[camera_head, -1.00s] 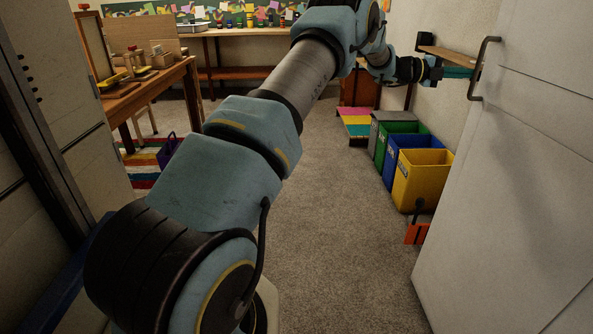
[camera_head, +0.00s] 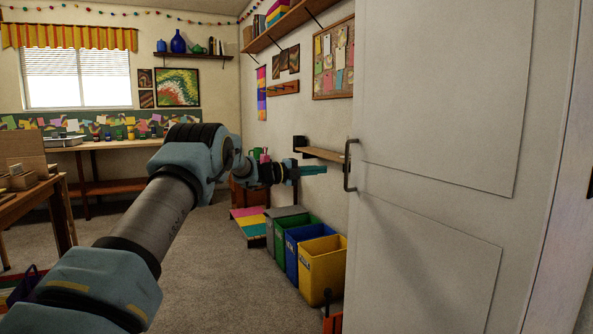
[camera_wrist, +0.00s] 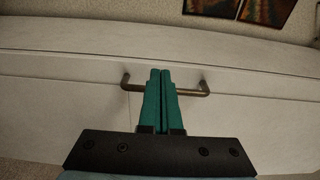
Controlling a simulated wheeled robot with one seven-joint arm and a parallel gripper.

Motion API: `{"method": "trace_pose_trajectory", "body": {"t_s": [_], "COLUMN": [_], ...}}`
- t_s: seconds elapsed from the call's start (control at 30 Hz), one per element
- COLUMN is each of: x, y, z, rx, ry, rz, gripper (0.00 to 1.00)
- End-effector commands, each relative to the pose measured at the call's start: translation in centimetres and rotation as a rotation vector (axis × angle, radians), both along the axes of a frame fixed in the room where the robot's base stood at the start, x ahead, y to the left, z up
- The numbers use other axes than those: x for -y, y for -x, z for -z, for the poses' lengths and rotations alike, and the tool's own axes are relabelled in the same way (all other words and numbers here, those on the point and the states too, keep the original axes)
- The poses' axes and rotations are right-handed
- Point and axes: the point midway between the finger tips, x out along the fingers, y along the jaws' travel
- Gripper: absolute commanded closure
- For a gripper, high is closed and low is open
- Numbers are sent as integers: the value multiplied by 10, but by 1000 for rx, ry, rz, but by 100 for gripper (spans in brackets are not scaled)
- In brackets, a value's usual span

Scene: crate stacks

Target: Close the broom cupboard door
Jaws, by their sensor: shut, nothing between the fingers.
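The broom cupboard door (camera_head: 430,190) is a large pale panelled door on the right of the head view. Its free edge faces left and the door stands out into the room; how wide it is open is hard to tell. A dark bar handle (camera_head: 349,165) sits near that edge. My gripper (camera_head: 322,170) is just left of the handle in the head view, its teal fingers shut. In the wrist view, the closed fingers (camera_wrist: 161,72) cross in front of the middle of the handle (camera_wrist: 188,92). Whether they touch it is unclear. Nothing is held.
Yellow (camera_head: 322,268), blue (camera_head: 294,251) and green bins stand along the wall left of the door, with a small orange item (camera_head: 332,322) near its bottom edge. A wall shelf (camera_head: 322,153) is behind my gripper. A wooden table (camera_head: 45,205) stands left.

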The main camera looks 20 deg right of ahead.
Motion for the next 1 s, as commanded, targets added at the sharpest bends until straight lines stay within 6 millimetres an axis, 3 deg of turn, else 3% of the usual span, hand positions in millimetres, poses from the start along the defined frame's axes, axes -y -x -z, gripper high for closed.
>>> {"method": "trace_pose_trajectory", "body": {"t_s": [0.4,0.77,0.87,1.0], "x": [-34,-41,-48,-83], "y": [-50,-60,-70,-107], "z": [0,-1,-9,-34], "rx": [1,-2,-30,-159], "ry": [0,1,12,55], "rz": [-1,-3,-50,-252], "gripper": [100,100,100,100]}}
